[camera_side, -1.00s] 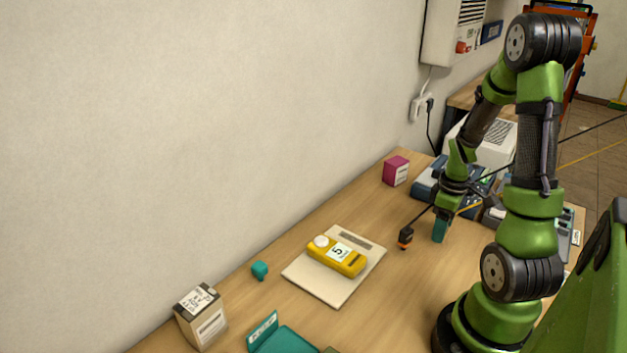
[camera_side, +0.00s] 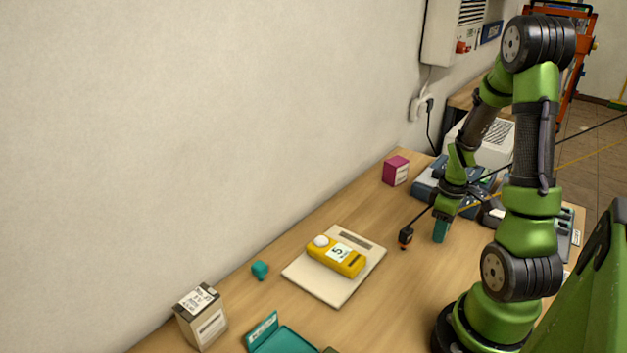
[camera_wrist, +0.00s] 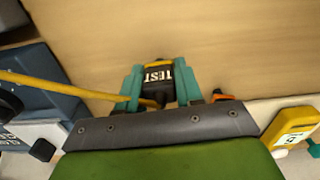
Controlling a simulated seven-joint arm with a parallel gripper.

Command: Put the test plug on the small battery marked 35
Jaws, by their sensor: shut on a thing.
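My gripper (camera_side: 440,229) has teal fingers and is low over the right part of the table, right of the cream board. In the wrist view it is shut on a black plug (camera_wrist: 158,76) with a white TEST label. A yellow cable runs left from this plug. A yellow block (camera_side: 336,257), likely a battery, lies on the cream board (camera_side: 330,291). It has a white knob and a label ending in 5; I cannot read the rest. A yellow block with a white label also shows at the wrist view's right edge (camera_wrist: 290,130).
A black-and-orange plug (camera_side: 405,238) on a black cable is between board and gripper. A magenta box (camera_side: 396,171) and blue device (camera_side: 428,185) stand behind.

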